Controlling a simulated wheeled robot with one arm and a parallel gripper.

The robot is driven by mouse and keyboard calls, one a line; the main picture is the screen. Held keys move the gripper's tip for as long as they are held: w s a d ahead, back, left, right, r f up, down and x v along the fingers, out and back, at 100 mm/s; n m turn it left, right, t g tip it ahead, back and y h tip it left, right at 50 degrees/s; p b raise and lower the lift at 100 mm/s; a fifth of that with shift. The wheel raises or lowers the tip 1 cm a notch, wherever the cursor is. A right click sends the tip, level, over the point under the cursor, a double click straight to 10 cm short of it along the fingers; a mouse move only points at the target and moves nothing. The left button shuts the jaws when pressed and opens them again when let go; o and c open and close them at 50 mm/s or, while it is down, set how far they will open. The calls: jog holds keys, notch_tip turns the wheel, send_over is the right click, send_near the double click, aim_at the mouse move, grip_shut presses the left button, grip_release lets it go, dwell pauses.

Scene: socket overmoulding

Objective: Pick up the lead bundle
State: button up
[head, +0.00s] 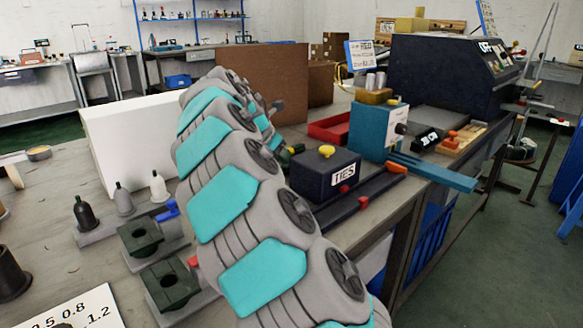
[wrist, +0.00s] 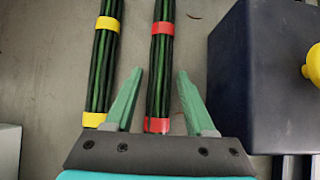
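In the wrist view, two bundles of dark green leads lie side by side on the grey bench. One lead bundle (wrist: 161,60) has red bands, and the other lead bundle (wrist: 102,62) to its left has yellow bands. My gripper (wrist: 160,75) is open, its two green fingers on either side of the red-banded bundle in the picture. A gap shows between each finger and that bundle. The left finger is between the two bundles. I cannot tell how high the fingers are above the bench. In the head view my arm hides the bundles.
A dark blue TIES box (head: 325,176) with a yellow knob stands close to the right of the fingers; it also shows in the wrist view (wrist: 250,70). A white panel (head: 130,140), a teal device (head: 372,132) and dark green blocks (head: 170,285) stand around my arm.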

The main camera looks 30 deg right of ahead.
aim_at(287, 164)
grip_shut()
jog(key=shift+r, duration=0.2)
dwell(0.4)
notch_tip(287, 164, up, 8)
jog(key=shift+w+r, duration=0.1)
jog(key=shift+r, duration=0.75)
